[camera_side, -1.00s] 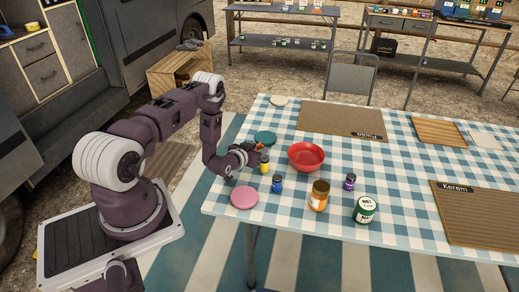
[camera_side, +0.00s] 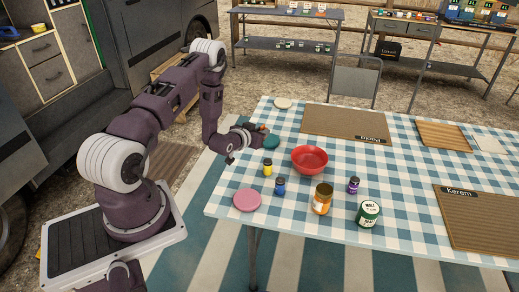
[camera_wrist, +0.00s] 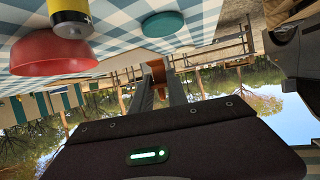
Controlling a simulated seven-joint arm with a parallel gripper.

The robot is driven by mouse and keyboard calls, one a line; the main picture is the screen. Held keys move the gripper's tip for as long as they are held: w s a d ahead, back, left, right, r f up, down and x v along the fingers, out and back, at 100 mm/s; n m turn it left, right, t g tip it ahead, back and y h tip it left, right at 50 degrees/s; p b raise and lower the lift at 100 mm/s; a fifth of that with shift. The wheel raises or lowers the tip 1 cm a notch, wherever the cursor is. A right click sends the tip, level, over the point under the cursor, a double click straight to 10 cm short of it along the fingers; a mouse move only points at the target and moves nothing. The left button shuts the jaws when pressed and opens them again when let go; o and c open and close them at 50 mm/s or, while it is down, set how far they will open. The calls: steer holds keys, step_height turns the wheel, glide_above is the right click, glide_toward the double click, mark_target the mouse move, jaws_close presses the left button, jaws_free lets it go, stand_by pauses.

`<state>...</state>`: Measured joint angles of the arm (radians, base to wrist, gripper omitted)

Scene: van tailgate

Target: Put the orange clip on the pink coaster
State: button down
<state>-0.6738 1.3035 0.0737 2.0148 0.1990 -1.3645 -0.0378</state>
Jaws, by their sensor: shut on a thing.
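My gripper (camera_side: 259,130) is beside and just above the teal coaster (camera_side: 271,141) in the side view. It is shut on the orange clip (camera_side: 262,127), of which only a small orange bit shows there. In the wrist view the orange clip (camera_wrist: 156,70) sits between the fingertips, clear of the table. The pink coaster (camera_side: 247,200) lies bare near the table's front left corner, well away from my gripper. The teal coaster also shows in the wrist view (camera_wrist: 164,24).
A red bowl (camera_side: 309,160) stands right of my gripper. An orange jar (camera_side: 321,200), a purple jar (camera_side: 353,186) and a green tin (camera_side: 368,213) stand further right.

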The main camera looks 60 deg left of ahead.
mark_target(249, 200)
steer(key=d+n+g+y, duration=0.1)
steer(key=d+n+g, duration=0.1)
steer(key=d, duration=0.1)
steer(key=s+d+n+g+y, duration=0.1)
steer(key=d+n+y, duration=0.1)
steer(key=d+n+g+y, duration=0.2)
steer(key=d, duration=0.1)
steer(key=shift+s+d+r+n+g, duration=0.1)
steer(key=shift+s+d+n+g, duration=0.15)
steer(key=shift+d+n+g, duration=0.05)
steer(key=s+d+r+n+g+y, duration=0.2)
steer(key=s+d+n+g, duration=0.5)
steer(key=s, duration=0.6)
steer(key=shift+m+t, duration=0.4)
steer(key=shift+m, duration=0.3)
steer(key=f, duration=0.6)
steer(key=d+f, duration=0.1)
steer(key=f, duration=0.2)
steer(key=shift+s+d+f, duration=0.1)
steer(key=shift+f, duration=0.15)
steer(key=shift+f, duration=0.1)
steer(key=c, duration=1.3)
jaws_free()
